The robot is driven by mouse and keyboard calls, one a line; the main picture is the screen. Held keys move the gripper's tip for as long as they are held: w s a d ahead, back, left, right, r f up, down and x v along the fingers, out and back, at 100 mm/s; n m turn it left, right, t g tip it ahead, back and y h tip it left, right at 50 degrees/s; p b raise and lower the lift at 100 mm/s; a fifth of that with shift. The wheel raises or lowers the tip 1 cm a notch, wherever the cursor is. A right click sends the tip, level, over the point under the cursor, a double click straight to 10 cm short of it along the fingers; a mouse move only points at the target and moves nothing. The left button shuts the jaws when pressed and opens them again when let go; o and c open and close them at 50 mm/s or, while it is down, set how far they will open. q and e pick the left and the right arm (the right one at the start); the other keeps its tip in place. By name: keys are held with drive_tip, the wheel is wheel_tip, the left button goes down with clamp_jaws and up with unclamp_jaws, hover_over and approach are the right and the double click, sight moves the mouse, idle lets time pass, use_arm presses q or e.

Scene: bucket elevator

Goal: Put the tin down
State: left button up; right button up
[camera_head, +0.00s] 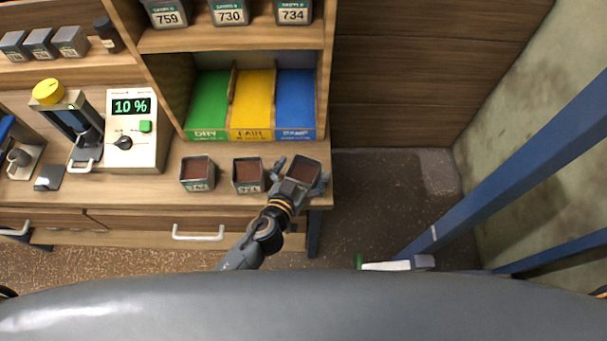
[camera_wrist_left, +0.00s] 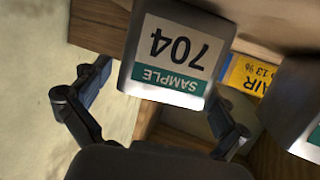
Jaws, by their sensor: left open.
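A grey square tin with dark brown contents (camera_head: 305,170) is at the right end of the wooden bench (camera_head: 225,198), close to its front right corner. In the left wrist view the tin's label (camera_wrist_left: 173,55) reads SAMPLE 704, upside down. My left gripper (camera_head: 301,175) is open, with one finger on each side of this tin. In the wrist view both fingers stand apart from the tin's sides. The tin's underside is hidden, so exact contact with the bench cannot be told. My right gripper is not in view.
Two similar tins stand left of it, a near one (camera_head: 248,175) and a farther one (camera_head: 197,172). Behind are green DRY (camera_head: 208,105), yellow FAIR (camera_head: 252,105) and blue DAMP (camera_head: 295,105) bays. A meter reading 10 % (camera_head: 134,130) stands left. Blue posts (camera_head: 520,165) rise right.

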use_arm(q)
drive_tip(key=c, duration=1.5)
